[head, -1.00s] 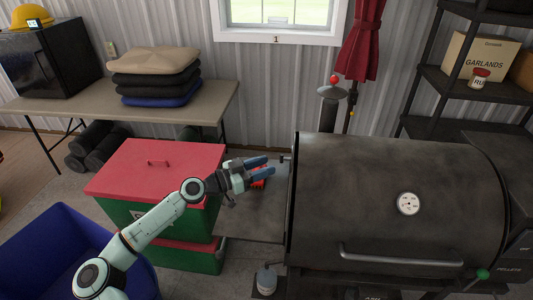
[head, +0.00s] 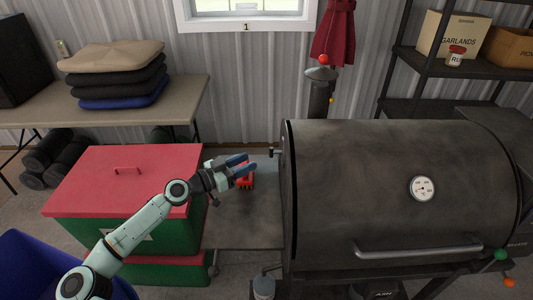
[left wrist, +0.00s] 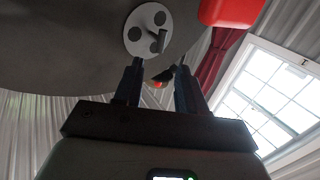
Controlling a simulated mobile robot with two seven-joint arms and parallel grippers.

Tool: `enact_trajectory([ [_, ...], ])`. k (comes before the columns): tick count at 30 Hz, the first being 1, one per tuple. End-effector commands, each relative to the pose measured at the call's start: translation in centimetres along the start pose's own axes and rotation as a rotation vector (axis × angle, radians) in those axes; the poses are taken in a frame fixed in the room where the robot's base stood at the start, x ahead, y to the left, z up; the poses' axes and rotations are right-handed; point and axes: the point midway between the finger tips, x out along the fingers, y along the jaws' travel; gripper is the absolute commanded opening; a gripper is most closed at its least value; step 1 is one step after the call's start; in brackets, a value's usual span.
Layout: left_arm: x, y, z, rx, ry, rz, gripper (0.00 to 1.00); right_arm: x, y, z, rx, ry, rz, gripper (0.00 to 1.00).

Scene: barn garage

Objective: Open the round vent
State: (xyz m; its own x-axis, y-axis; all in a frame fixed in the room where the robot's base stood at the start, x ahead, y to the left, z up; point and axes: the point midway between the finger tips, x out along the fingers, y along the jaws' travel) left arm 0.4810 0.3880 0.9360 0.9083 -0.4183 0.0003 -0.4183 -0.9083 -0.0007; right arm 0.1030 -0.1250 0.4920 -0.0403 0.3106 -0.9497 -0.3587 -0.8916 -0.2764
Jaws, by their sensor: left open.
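The round vent shows in the left wrist view (left wrist: 142,40) as a pale disc with dark holes and a raised tab, on the dark grill end. In the head view the disc is hidden; only a small tab (head: 274,152) sticks out from the grill's left end. My left gripper (head: 250,167) is to the left of that end, fingers pointing toward it, apart from the tab. In the left wrist view its two open fingers (left wrist: 160,74) are below the disc with nothing between them. My right gripper is not in view.
The dark barrel grill (head: 380,190) fills the right side. A grey side shelf (head: 262,208) lies below my gripper with a red item (head: 245,182) on it. A red-lidded green box (head: 120,185) stands under my left arm. The chimney (head: 319,95) rises behind.

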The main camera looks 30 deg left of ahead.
Motion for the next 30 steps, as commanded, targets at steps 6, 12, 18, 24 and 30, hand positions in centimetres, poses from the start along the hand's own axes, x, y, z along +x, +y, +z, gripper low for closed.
enact_trajectory([
  [6,4.8,0.1,-0.1,-0.001,0.001,0.002,0.40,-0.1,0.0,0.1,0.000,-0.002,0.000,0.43],
  [12,7.7,0.1,-0.1,-0.001,0.001,0.001,0.40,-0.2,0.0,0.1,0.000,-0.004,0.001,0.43],
  [18,8.7,0.0,0.0,-0.001,0.000,-0.001,0.40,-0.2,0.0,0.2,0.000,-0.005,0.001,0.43],
  [24,8.8,0.0,0.1,0.000,-0.001,-0.001,0.40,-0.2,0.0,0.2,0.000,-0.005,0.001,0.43],
  [30,8.7,-0.1,0.0,0.000,0.000,-0.003,0.00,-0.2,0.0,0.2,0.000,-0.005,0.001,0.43],
])
